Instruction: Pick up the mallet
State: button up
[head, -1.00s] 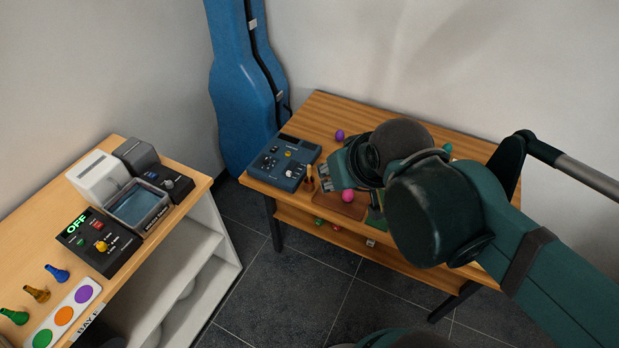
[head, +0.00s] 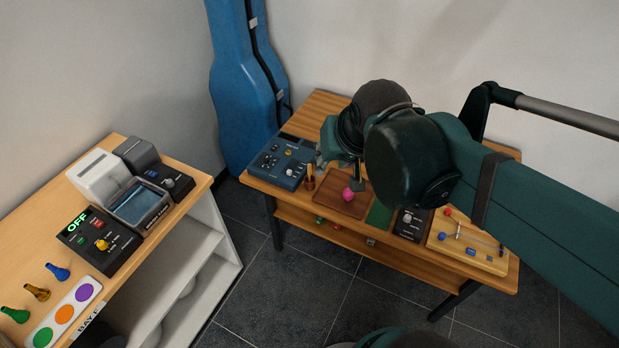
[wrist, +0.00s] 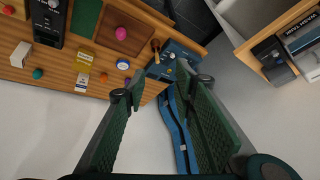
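I cannot surely pick out the mallet. A short wooden handle stands upright at a small brown holder (head: 310,182) near the desk's front left, beside the blue device; it may be the mallet. In the wrist view this handle (wrist: 155,46) shows beyond the fingertips. My gripper (wrist: 160,78) is open, with nothing between its fingers, above the desk and apart from the handle. In the head view my arm hides part of the desk.
A pink egg-shaped thing (head: 348,194) lies on a brown tray (head: 328,190). A blue device (head: 281,163) stands at the left and a wooden board with rods and coloured knobs (head: 470,254) at the right. A blue instrument case (head: 240,100) leans behind. Several small objects line the desk's back.

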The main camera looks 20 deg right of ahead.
jog(key=w+f+m+g, duration=0.1)
jog(key=w+f+m, duration=0.1)
jog(key=w+m, duration=0.35)
jog(key=m+g, duration=0.5)
jog(key=m, duration=0.5)
send_over(310, 175)
jog(key=shift+n, duration=0.25)
jog(key=f, duration=2)
jog(key=shift+w, duration=0.2)
jog(key=shift+w+d+f, duration=0.1)
jog(key=shift+w+f, duration=0.1)
jog(key=shift+f, duration=0.5)
jog(key=shift+f, duration=0.1)
jog(key=shift+f, duration=1.2)
jog(key=shift+f, duration=0.1)
jog(key=shift+f, duration=2.5)
